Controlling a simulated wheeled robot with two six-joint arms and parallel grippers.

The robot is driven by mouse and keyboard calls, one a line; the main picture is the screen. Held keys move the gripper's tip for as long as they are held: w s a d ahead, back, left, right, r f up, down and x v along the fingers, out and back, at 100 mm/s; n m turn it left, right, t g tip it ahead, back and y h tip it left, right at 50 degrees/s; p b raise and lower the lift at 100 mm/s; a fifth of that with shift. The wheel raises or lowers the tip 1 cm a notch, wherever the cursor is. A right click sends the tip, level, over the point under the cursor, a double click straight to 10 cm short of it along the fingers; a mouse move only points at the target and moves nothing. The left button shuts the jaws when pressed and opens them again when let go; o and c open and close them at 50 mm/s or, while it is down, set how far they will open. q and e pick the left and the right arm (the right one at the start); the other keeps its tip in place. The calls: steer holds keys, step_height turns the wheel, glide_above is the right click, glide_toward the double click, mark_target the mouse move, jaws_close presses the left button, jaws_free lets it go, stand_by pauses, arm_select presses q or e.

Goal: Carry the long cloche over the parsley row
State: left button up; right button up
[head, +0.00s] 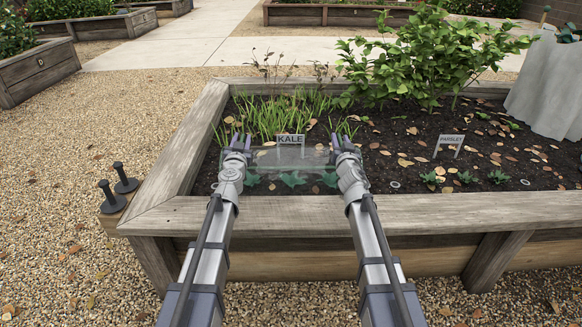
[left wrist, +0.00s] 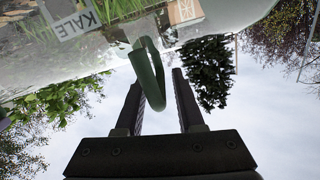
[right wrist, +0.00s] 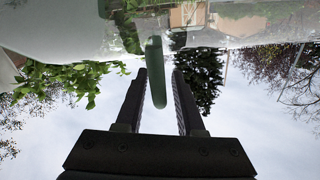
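The long clear cloche (head: 290,160) stands over the kale seedlings (head: 293,180) near the bed's front board. My left gripper (head: 238,143) is at its left end and my right gripper (head: 342,143) at its right end. In the left wrist view a green loop handle (left wrist: 150,75) lies between open fingers, with a gap showing on one side. In the right wrist view another green handle (right wrist: 156,72) lies between open fingers, apart from at least one. The parsley row (head: 467,177) is uncovered, to the right, in front of the parsley sign (head: 448,143).
The kale sign (head: 290,139) stands just behind the cloche. The wooden front board (head: 440,208) edges the bed. A leafy bush (head: 425,60) and grey cloth (head: 545,85) are farther back. Two dark pegs (head: 125,180) stand by the left corner.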

arm_select(q)
jaws_close()
arm_select(e)
jaws_close()
stand_by(0.9)
